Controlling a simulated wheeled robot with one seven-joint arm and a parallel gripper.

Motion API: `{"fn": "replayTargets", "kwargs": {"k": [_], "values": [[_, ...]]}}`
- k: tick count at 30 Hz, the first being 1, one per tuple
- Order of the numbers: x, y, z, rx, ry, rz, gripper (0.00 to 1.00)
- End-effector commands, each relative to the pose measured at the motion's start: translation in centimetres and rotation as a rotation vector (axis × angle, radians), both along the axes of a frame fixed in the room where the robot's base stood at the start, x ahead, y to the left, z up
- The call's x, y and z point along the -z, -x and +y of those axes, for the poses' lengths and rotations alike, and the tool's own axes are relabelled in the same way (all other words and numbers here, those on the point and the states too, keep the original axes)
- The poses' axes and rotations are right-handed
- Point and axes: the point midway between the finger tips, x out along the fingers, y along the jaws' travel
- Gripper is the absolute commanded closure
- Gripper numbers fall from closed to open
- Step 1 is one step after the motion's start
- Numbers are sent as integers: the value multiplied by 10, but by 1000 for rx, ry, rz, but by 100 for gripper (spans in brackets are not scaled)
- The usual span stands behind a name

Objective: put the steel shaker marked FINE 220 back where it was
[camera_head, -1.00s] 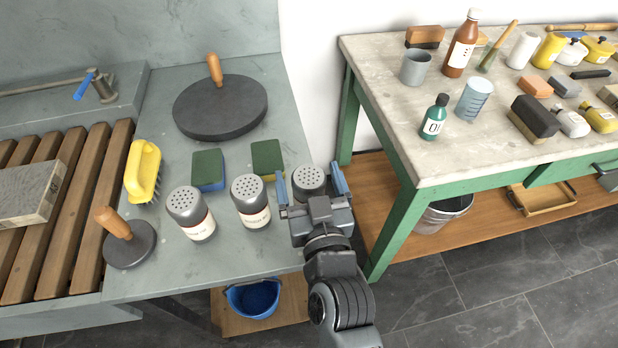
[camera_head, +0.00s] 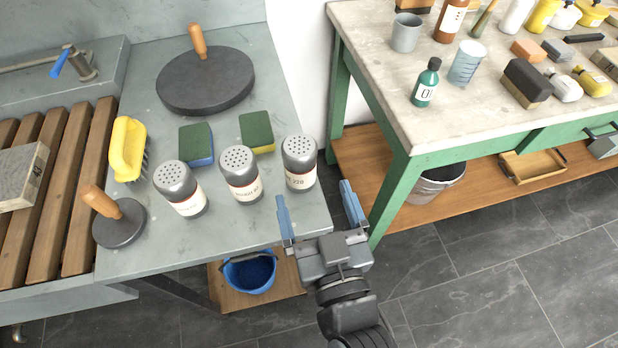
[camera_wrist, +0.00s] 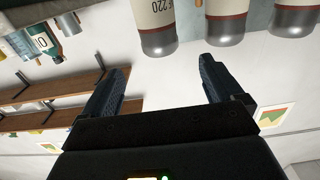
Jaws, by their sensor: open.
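The steel shaker marked 220 (camera_head: 300,163) stands upright on the grey stone counter (camera_head: 262,215), rightmost of three shakers in a row near the counter's right edge. Its label partly shows "220" in the head view; in the wrist view the shaker (camera_wrist: 153,22) also reads 220. The middle shaker (camera_head: 241,174) and left shaker (camera_head: 181,189) stand beside it, their labels too small to read. My gripper (camera_head: 320,207) is open and empty, below and right of the 220 shaker in the head view, apart from it, at the counter's front right corner.
Sponges (camera_head: 197,145) and a round grey disc with a wooden handle (camera_head: 206,92) lie behind the shakers. A yellow brush (camera_head: 128,150) and a small handled disc (camera_head: 119,222) are left. A green-framed table (camera_head: 400,130) with bottles stands right. A blue bucket (camera_head: 249,271) sits below.

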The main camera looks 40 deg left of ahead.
Motion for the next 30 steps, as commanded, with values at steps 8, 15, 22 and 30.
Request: {"fn": "replayTargets", "kwargs": {"k": [8,15,22,30], "values": [[0,9,-11,0,0,0,6],[2,9,-18,12,4,3,6],[24,19,-116,177,48,41,6],[26,81,-253,455,97,114,6]]}}
